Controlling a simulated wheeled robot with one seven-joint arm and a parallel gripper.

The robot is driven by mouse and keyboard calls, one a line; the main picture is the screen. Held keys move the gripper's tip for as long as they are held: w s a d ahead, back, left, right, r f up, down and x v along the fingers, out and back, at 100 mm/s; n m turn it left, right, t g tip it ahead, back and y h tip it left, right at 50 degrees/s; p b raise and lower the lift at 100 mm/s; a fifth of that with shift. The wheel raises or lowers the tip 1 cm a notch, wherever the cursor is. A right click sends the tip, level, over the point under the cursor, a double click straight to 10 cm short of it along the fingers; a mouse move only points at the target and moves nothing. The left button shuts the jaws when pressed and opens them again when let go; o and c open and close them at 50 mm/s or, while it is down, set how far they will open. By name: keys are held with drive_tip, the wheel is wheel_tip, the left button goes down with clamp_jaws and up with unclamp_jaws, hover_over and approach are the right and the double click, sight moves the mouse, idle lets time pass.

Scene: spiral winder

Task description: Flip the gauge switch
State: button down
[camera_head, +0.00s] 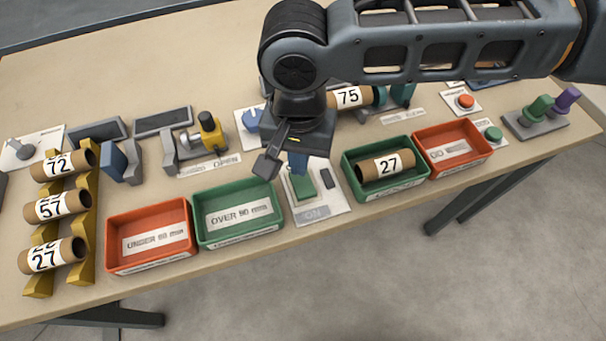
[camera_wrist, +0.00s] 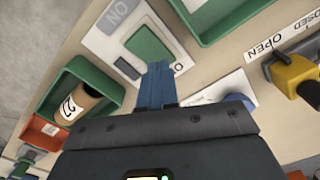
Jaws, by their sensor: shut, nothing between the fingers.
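A green rocker switch (camera_head: 304,188) sits on a pale plate (camera_head: 318,215) marked ON at the table's front edge, between two green trays. I take it for the gauge switch, though no gauge label is readable. The plate also has a small dark block (camera_head: 327,176). My gripper (camera_head: 297,166) points down at the rear end of this plate, its blue fingers shut and empty. In the wrist view the fingertips (camera_wrist: 160,65) overlap the rear edge of the green rocker (camera_wrist: 149,47). I cannot tell whether they touch it.
The left green tray (camera_head: 202,235) is marked OVER and looks empty. The right green tray (camera_head: 349,184) holds a tube (camera_head: 368,170) marked 27. Orange trays (camera_head: 118,254) (camera_head: 484,150) stand farther out. A yellow-handled valve (camera_head: 208,128) and a tube (camera_head: 333,99) marked 75 are behind.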

wheel_tip(320, 180, up, 6)
drive_tip(key=p, duration=0.5)
drive_tip(key=shift+f, duration=0.15)
idle(0.4)
